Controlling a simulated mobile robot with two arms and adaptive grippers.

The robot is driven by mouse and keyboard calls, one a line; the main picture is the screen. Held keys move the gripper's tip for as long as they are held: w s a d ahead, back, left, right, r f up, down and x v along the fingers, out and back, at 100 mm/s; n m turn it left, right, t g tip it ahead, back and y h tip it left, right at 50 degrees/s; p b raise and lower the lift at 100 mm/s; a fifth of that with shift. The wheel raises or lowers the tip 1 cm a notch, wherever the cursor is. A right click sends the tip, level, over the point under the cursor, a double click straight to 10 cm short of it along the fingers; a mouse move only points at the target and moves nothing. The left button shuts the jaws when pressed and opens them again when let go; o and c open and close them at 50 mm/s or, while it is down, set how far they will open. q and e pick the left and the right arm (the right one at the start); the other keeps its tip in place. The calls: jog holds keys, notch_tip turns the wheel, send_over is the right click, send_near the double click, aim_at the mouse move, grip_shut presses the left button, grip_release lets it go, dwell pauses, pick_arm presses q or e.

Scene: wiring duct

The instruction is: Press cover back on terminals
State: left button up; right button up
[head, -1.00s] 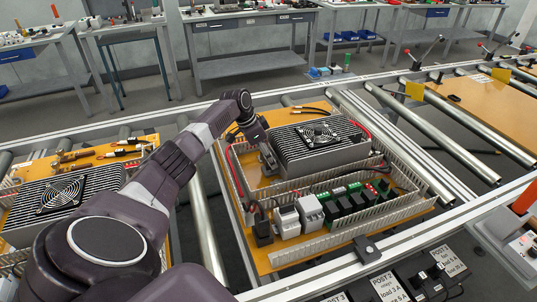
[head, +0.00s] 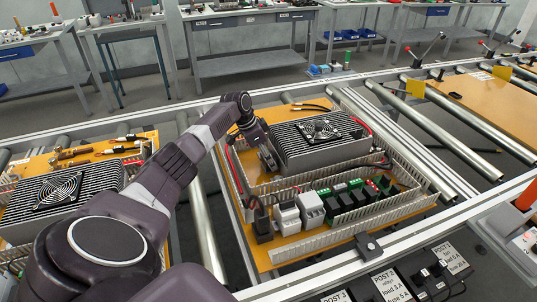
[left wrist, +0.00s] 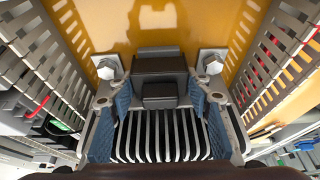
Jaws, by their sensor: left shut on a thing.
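My left gripper (head: 268,160) is low at the left end of the grey finned unit (head: 310,150) on the orange panel. In the left wrist view its blue-padded fingers (left wrist: 160,85) close on both sides of a small black stepped block (left wrist: 160,65), which looks like the cover. Dark fins (left wrist: 160,138) show between the pads, nearer the camera. A silver hex bolt sits on a bracket to the left (left wrist: 107,68) and another to the right (left wrist: 212,64). The terminals under the block are hidden. My right gripper is not in view.
Slotted duct walls (head: 355,222) run around the unit, close on both sides in the left wrist view. Relays and grey modules (head: 312,207) line the front, with red wires beside the unit. Another panel with a fan unit (head: 60,192) lies left. Bare rollers (head: 440,125) lie right.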

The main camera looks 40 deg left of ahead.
pick_arm(q)
jog(key=shift+s+f+b, duration=0.1)
jog(key=shift+f+b, duration=0.25)
jog(key=shift+f, duration=0.25)
jog(key=o, duration=1.1)
jog(key=shift+o, duration=0.2)
jog(key=v, duration=1.2)
